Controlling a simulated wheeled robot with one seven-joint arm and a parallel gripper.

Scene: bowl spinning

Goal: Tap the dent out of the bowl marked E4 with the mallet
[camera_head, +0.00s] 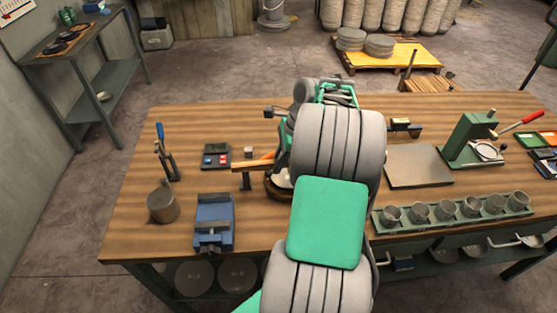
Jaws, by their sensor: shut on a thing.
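My gripper (282,160) is mostly hidden behind my own arm, left of the table's middle. It appears shut on the orange handle (256,163) of what looks like the mallet, which sticks out to the left. A dark upright piece shows under the handle; I cannot tell whether it is the mallet's head or a stand. Just below the gripper a pale metal bowl (284,182) sits in a brown round rest (272,191), partly covered by my arm. Several metal bowls (420,212) stand in a green rack (385,228) at the right. No E4 mark or dent is readable.
On the wooden bench (140,225) are a blue vise (213,222), a dark round block (163,206), a small switch box (216,155), a grey plate (418,166) and a green press (472,140) with a red handle.

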